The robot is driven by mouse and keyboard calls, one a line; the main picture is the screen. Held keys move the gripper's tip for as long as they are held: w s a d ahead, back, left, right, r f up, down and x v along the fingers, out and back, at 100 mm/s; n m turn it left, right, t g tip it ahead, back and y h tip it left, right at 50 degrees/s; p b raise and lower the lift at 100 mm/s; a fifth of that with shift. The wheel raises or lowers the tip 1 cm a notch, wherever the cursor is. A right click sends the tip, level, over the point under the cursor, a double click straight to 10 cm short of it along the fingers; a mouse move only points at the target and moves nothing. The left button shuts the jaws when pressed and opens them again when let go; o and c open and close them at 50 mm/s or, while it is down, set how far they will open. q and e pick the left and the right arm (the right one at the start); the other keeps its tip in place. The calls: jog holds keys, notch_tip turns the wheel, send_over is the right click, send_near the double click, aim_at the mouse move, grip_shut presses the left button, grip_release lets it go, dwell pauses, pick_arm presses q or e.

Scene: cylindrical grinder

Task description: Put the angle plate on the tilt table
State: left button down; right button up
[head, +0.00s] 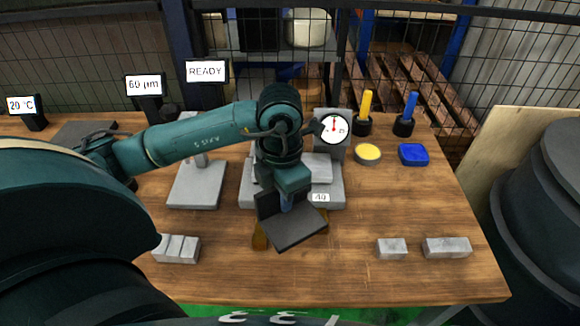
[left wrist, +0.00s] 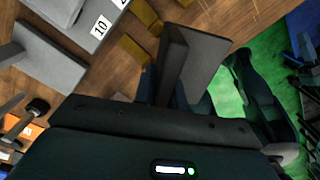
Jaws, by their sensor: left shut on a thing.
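A dark grey L-shaped angle plate (head: 296,231) hangs below my left gripper (head: 287,201), over the front middle of the bench. The gripper is shut on its upright wall. In the left wrist view the angle plate (left wrist: 202,62) stands out beyond the gripper body, and the fingertips are mostly hidden. A grey block-like fixture with a number label (head: 333,190) sits just behind the plate, partly covered by my arm; it looks like the tilt table, but I cannot be sure. Brass-coloured pieces (head: 260,236) show beside and partly under the plate. My right gripper is not in view.
A dial gauge (head: 334,129) stands behind the fixture. A grey flat-based stand (head: 195,186) is to its left. Grey blocks lie front left (head: 177,248) and front right (head: 446,247). A yellow-topped disc (head: 368,154) and blue block (head: 413,154) sit back right. The right-centre bench is clear.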

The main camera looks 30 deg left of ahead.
aim_at(274, 202)
pick_arm(q)
jog(key=n, duration=0.2)
jog(key=f+n, duration=0.1)
jog(key=n, duration=0.1)
jog(key=a+f+n+b, duration=0.1)
jog(key=n, duration=0.2)
jog(key=shift+s, duration=0.25)
jog(key=n, duration=0.4)
jog(key=shift+s+a+f+b, duration=0.15)
jog(key=shift+a+f+b, duration=0.15)
jog(key=shift+f+b, duration=0.05)
jog(key=shift+a, duration=0.1)
jog(key=shift+n, duration=0.3)
jog(key=w+a, duration=0.3)
jog(key=w, duration=0.2)
jog(key=w+a+p, duration=0.1)
jog(key=w+a, duration=0.2)
jog(key=w, duration=0.2)
jog(key=w+a+p, duration=0.1)
jog(key=w+a, duration=0.2)
jog(key=w, duration=0.2)
jog(key=shift+w+a, duration=0.2)
jog(key=shift+w, duration=0.1)
jog(key=shift+s+f+p, duration=0.1)
jog(key=shift+f+p, duration=0.3)
jog(key=shift+f, duration=0.35)
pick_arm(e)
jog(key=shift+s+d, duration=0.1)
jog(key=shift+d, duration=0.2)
